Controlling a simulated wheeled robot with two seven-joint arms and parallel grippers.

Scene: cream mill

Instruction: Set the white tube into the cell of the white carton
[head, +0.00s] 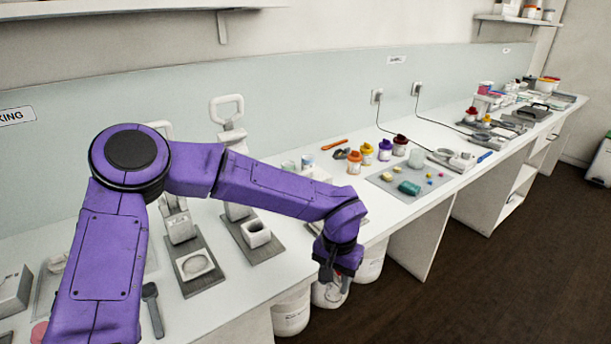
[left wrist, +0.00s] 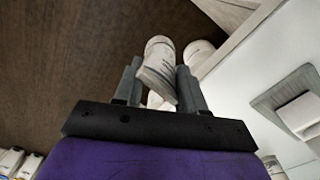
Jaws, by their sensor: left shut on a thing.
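My left gripper (head: 332,277) hangs just off the front edge of the bench, above white buckets. It also shows in the left wrist view (left wrist: 160,92), shut on the white tube (left wrist: 158,78), which sits tilted between the two grey fingers. In the head view the tube is hard to tell from the white bucket behind it. A white open-topped box (head: 256,234) stands on a grey base on the bench, left of the gripper. I cannot tell whether it or another pale box is the white carton. My right gripper is out of view.
White buckets (head: 291,314) stand below the bench front. A grey base with a pale round plate (head: 196,266) lies left of the open box. A grey tray (head: 385,185) with small coloured items and several lidded jars stand farther right. Dark floor lies open in front.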

